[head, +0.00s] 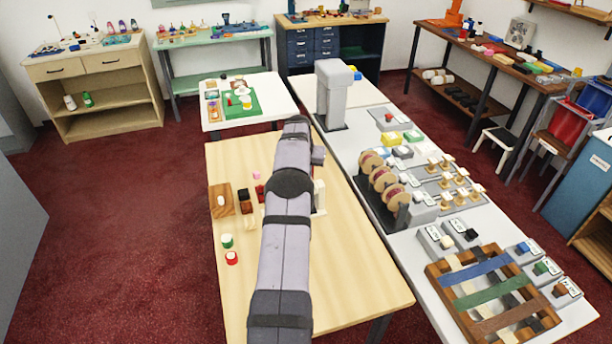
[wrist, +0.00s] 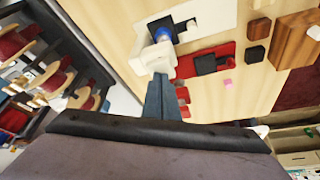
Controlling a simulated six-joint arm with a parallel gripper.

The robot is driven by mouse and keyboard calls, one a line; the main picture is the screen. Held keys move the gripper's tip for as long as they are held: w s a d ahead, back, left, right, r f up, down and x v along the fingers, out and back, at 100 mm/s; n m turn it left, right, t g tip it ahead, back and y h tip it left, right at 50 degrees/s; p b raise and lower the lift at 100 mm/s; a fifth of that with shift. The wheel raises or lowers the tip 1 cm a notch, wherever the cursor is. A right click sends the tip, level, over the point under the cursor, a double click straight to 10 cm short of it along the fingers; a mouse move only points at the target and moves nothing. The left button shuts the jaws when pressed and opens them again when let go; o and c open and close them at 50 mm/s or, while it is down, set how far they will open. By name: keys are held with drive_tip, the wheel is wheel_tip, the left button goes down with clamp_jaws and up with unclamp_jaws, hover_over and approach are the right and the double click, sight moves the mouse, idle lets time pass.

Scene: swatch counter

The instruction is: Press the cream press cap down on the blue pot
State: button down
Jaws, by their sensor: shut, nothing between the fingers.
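In the wrist view, my gripper (wrist: 160,78) is shut with nothing between its fingers. Its tips are close to a pale cream-white upright piece (wrist: 150,60); whether they touch it is unclear. Just beyond stands the dark blue pot (wrist: 158,24), with a small pale round piece (wrist: 163,36) at it, probably the cream press cap. I cannot tell whether that cap sits flush or tilted. In the head view, my arm hides the gripper and the pot; a cream-white upright part (head: 320,197) shows just right of my arm.
In the wrist view, a red base with a black block (wrist: 206,64) lies beside the pot, with a pink piece (wrist: 227,85) nearby. The front tabletop is clear.

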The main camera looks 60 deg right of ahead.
wheel_tip(320, 180, up, 8)
drive_tip(key=p, duration=0.5)
drive_tip(key=shift+f, duration=0.2)
idle(0.4)
